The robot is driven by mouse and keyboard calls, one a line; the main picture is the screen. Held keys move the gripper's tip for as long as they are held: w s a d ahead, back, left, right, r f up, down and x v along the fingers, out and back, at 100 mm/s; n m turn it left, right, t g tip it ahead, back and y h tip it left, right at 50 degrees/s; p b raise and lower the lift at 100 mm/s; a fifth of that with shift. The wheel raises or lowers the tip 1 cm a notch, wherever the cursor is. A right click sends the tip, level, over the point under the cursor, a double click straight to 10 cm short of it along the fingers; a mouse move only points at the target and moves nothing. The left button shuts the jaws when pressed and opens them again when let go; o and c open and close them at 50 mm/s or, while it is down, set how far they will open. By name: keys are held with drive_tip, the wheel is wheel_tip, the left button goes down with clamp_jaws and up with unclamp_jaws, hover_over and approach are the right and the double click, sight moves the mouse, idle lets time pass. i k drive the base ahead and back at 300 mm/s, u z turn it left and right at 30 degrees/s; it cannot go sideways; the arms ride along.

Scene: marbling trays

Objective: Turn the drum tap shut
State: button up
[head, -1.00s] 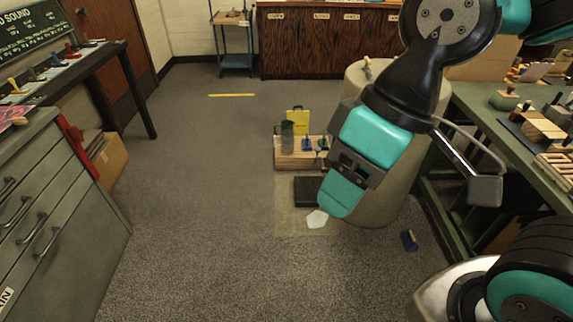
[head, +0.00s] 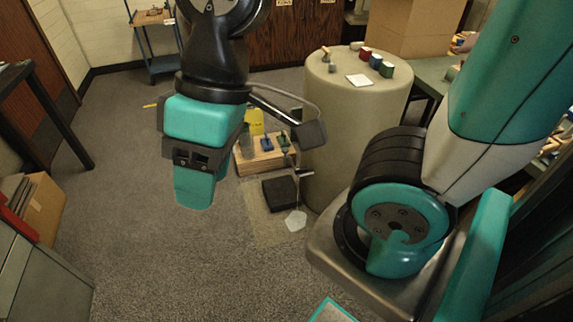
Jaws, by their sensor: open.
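The drum (head: 345,140) is a large beige cylinder right of centre in the head view. Its tap (head: 305,173) is a small dark fitting low on the drum's left side, and how its handle is turned is too small to tell. My gripper (head: 193,190), teal and black, points down left of the drum and is apart from the tap. It is open, and nothing shows between its fingers. A dark block or tray (head: 280,193) is on the floor below the tap, with a pale patch (head: 296,220) in front of it.
A wooden stand (head: 262,162) with a yellow container (head: 255,121) and small tools is behind my gripper. Small pots and a white card (head: 359,80) sit on the drum top. A cardboard box (head: 43,208) is at left.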

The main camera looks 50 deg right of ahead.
sight(300, 171)
drive_tip(key=z, duration=0.45)
drive_tip(key=i, duration=1.05)
drive_tip(key=z, duration=0.7)
